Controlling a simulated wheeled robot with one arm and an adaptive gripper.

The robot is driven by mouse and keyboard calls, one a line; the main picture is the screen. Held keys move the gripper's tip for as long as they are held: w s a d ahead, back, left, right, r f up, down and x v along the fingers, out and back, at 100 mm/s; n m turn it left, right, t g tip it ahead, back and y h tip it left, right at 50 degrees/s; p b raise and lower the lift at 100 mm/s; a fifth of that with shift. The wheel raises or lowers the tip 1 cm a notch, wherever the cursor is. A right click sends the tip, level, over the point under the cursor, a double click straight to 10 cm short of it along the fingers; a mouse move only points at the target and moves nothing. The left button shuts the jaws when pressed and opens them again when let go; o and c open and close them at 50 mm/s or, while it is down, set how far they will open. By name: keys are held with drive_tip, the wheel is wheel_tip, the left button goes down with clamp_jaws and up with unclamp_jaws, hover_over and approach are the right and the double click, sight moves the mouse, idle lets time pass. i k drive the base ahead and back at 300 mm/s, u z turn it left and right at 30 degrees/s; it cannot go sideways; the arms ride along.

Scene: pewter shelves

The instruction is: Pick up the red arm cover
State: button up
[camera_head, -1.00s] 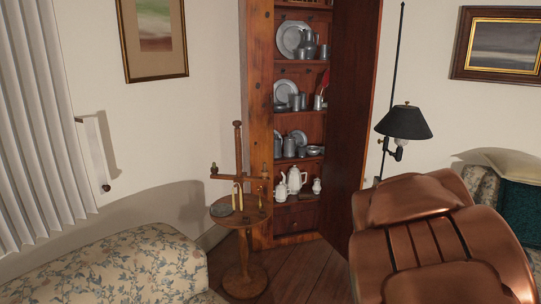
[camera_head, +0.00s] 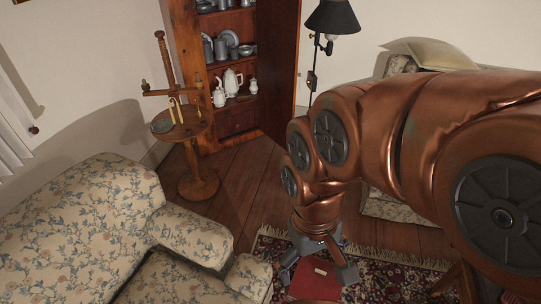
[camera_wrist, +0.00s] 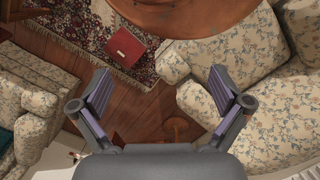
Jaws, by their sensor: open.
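The red arm cover appears to be the flat, dark red rectangular piece (camera_wrist: 126,47) lying over the patterned rug in the wrist view. It also shows low in the head view (camera_head: 315,282), partly behind my gripper, with a small pale mark on it. My gripper (camera_head: 318,270) points down, open and empty. In the wrist view my gripper (camera_wrist: 160,76) has its fingers spread wide, and the red piece lies well below, up and left of the gap between them. Nothing touches the fingers.
A floral sofa (camera_head: 75,225) fills the left. A round wooden surface (camera_wrist: 180,15) is at the top of the wrist view. A candle stand (camera_head: 190,135) stands before the cupboard (camera_head: 190,90). A black lamp (camera_head: 331,18) is behind my arm. Bare floor (camera_head: 240,190) lies between.

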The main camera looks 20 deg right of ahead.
sight(313, 277)
drive_tip(key=k, duration=1.05)
drive_tip(key=z, duration=0.65)
drive_tip(key=i, duration=0.65)
drive_tip(key=z, duration=0.1)
